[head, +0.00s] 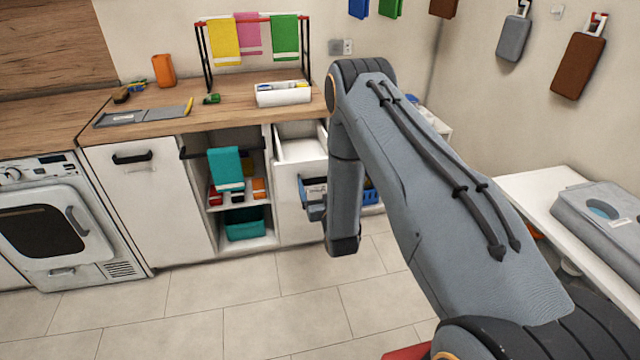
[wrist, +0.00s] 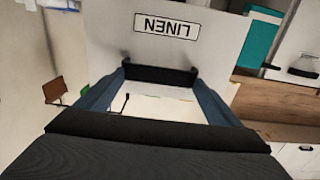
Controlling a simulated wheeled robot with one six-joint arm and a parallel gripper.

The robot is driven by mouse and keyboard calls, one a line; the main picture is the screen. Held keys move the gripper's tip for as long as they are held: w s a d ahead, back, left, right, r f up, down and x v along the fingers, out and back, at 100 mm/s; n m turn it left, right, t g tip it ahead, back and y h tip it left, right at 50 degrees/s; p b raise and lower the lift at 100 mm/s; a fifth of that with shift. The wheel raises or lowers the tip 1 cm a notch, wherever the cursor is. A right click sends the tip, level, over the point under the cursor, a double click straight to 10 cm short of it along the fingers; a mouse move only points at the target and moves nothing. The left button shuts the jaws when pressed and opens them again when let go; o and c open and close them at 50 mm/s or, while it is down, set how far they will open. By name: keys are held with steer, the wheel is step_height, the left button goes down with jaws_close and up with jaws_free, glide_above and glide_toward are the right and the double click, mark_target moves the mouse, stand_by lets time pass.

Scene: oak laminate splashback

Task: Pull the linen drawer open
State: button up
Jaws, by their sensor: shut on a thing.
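The linen drawer (head: 301,149) is the white drawer right of the open shelves in the head view. It stands open, with its pale inside showing from above. In the wrist view its white front (wrist: 222,32) bears an upside-down LINEN label (wrist: 167,25). Its dark bar handle (wrist: 160,76) lies between the fingers of my gripper (wrist: 160,84), which is shut on it. In the head view my gripper (head: 316,205) is at the drawer front, and my arm hides the right part of the drawer.
Left of the drawer are open shelves with a teal towel (head: 226,168) and a teal bin (head: 245,224). A white washing machine (head: 52,220) stands far left. The tiled floor in front is clear.

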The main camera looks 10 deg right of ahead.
steer(key=o, duration=1.4)
steer(key=shift+c, duration=0.2)
steer(key=s+b, duration=0.2)
steer(key=s, duration=0.5)
steer(key=shift+s, duration=0.4)
